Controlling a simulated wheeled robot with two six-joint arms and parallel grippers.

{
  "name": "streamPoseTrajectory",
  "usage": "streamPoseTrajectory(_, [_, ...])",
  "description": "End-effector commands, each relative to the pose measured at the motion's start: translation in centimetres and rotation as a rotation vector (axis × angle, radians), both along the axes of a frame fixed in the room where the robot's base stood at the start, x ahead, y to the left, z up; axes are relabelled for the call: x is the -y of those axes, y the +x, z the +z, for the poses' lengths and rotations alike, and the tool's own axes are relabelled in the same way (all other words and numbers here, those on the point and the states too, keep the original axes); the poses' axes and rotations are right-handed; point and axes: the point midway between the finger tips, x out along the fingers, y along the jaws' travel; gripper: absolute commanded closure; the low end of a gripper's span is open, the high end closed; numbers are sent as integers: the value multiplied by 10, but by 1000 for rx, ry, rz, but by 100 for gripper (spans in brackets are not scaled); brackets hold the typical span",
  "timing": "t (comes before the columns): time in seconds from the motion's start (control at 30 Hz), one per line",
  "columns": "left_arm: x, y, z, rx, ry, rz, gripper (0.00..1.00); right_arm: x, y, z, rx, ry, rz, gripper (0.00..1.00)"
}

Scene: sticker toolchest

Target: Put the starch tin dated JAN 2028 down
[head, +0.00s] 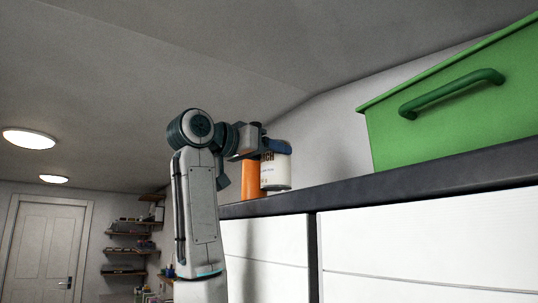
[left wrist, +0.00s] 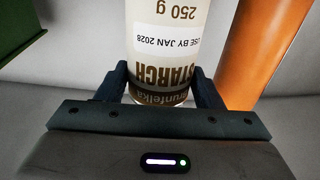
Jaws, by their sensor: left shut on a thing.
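The starch tin (head: 277,172) is pale with a dark top band and stands upright at the dark worktop (head: 380,188). In the left wrist view the tin (left wrist: 165,14) appears upside down, with a white label reading USE BY JAN 2028, "250 g" and STARCH. My left gripper (left wrist: 160,88) is shut on the tin, one finger on each side; in the head view the gripper (head: 262,145) reaches it from the left. The tin's base is at the worktop's edge line in the low head view, so I cannot tell whether it touches. My right gripper is out of view.
An orange cylinder (head: 249,178) stands close beside the tin; it also shows in the left wrist view (left wrist: 258,45). A large green box (head: 450,105) with a handle sits to the right on the worktop. Worktop between tin and box looks clear.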

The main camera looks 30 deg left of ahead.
Motion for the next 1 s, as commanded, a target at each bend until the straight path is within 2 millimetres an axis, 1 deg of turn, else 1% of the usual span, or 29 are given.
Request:
streamPoseTrajectory(0.03, [0,1,-5,0,3,2,72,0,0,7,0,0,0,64])
streamPoseTrajectory(0.2, [0,0,-19,-1,1,1,72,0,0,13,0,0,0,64])
streamPoseTrajectory(0.3, [0,0,-23,0,1,0,72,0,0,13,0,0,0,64])
streamPoseTrajectory(0.5, [1,0,-23,0,0,0,72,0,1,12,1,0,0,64])
streamPoseTrajectory(0.67, [1,0,-29,0,0,0,72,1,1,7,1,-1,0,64])
streamPoseTrajectory(0.7, [1,0,-27,-2,0,0,31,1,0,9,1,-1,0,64])
streamPoseTrajectory(0.77, [1,0,-27,-2,0,0,20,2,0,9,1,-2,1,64])
streamPoseTrajectory(0.8, [1,0,-27,-2,0,0,18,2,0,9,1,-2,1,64])
streamPoseTrajectory(1.0, [1,0,-27,-2,0,0,18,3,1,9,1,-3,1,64])
